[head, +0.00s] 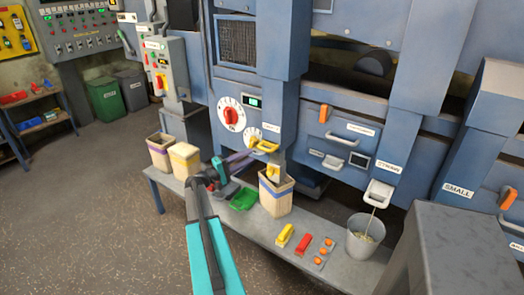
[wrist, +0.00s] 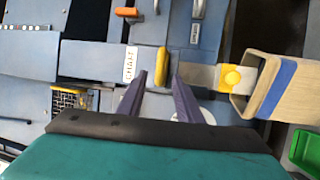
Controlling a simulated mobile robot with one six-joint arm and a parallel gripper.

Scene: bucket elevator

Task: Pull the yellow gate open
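The yellow gate handle (head: 266,146) is a short bar on the blue machine front, above a spout. In the wrist view the yellow handle (wrist: 161,61) stands upright in the picture, just ahead of and between my fingertips. My gripper (head: 248,154) has two purple fingers, spread apart with a gap to each side of the handle in the wrist view (wrist: 159,76). I see no clear contact. A white label reading CHAFF (wrist: 130,64) is beside the handle.
A green tray (head: 243,199), yellow and red blocks, and a metal bucket (head: 365,238) share the bench (head: 316,262).

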